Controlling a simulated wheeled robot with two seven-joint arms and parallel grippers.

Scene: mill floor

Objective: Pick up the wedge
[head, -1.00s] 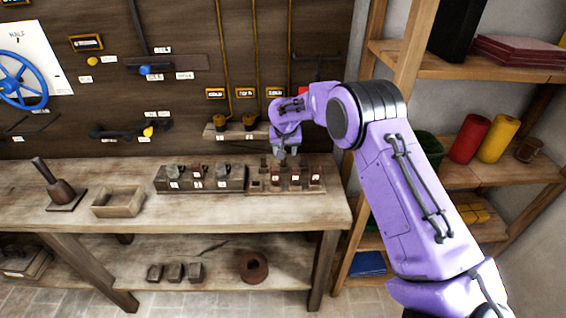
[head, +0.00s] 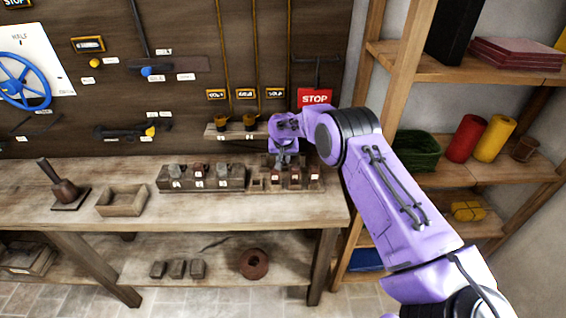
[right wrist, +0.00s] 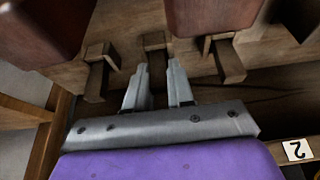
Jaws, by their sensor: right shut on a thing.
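The wedge seems to be the small wooden piece (right wrist: 154,42) in the middle of the right wrist view, set in a slot of the wooden rack. My right gripper (right wrist: 156,72) is shut on it, a fingertip at each side of its near end. Its far part runs up between two dark red blocks. In the head view my right gripper (head: 284,163) is over the wooden rack (head: 257,186) at the back right of the bench, and the wedge cannot be made out there. My left gripper is out of view.
Similar wooden pieces stick out on the left (right wrist: 97,75) and right (right wrist: 228,62) in the right wrist view. A dark block holder (head: 203,185) and an open wooden box (head: 122,203) stand left on the bench (head: 220,208). A shelf (head: 470,175) stands right.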

